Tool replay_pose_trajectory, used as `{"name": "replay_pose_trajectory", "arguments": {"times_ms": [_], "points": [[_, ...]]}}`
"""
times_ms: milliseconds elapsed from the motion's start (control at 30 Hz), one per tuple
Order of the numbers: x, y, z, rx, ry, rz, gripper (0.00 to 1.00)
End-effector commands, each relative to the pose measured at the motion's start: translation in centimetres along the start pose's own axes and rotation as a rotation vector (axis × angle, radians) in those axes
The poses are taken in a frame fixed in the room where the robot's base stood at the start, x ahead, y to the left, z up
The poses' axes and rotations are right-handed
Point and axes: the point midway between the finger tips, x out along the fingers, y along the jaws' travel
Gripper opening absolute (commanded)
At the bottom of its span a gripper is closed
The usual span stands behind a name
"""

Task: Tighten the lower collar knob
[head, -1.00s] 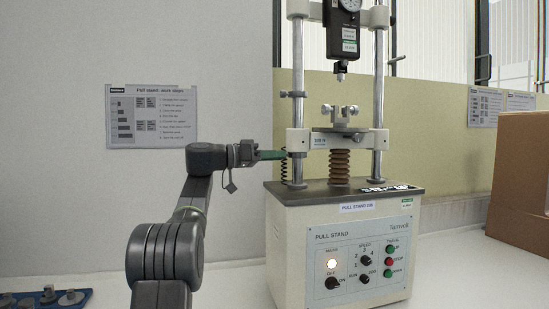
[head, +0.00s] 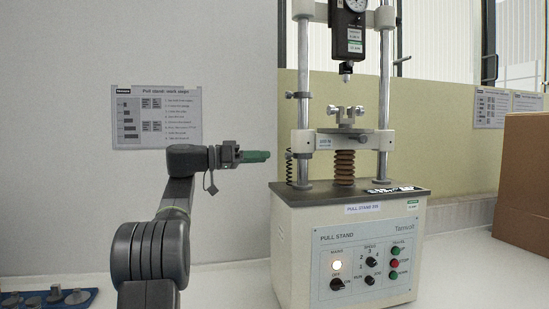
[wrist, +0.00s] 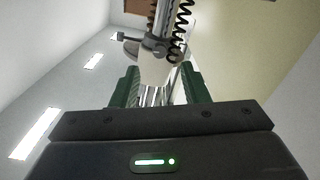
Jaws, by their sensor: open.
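The pull stand (head: 345,235) is at centre right in the head view. A small collar (head: 303,95) with a side knob (head: 289,95) is clamped on its left column, above the white crosshead (head: 325,139). My gripper (head: 268,156) has green fingers and points right at the lower left column, a short gap away from the coil spring (head: 289,167). In the wrist view, my gripper (wrist: 161,82) is open and empty. Beyond its fingers are a grey clamp (wrist: 156,46) and a disc-like knob (wrist: 132,48).
The black coil spring also shows in the wrist view (wrist: 180,32), beside the clamp. A cardboard box (head: 525,185) stands at the right. A blue tray (head: 50,300) with metal parts lies at the lower left.

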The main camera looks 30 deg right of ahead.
Motion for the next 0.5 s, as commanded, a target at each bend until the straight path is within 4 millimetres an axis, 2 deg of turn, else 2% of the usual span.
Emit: {"name": "replay_pose_trajectory", "arguments": {"times_ms": [33, 200, 333, 500], "points": [[-1.4, -0.1, -0.1, -0.001, 0.001, -0.004, 0.41], [-4.8, 0.0, -0.1, -0.001, 0.001, -0.003, 0.41], [-6.5, -0.1, -0.1, -0.001, 0.001, -0.002, 0.41], [-7.5, 0.0, 0.0, -0.001, 0.0, 0.0, 0.41]]}}
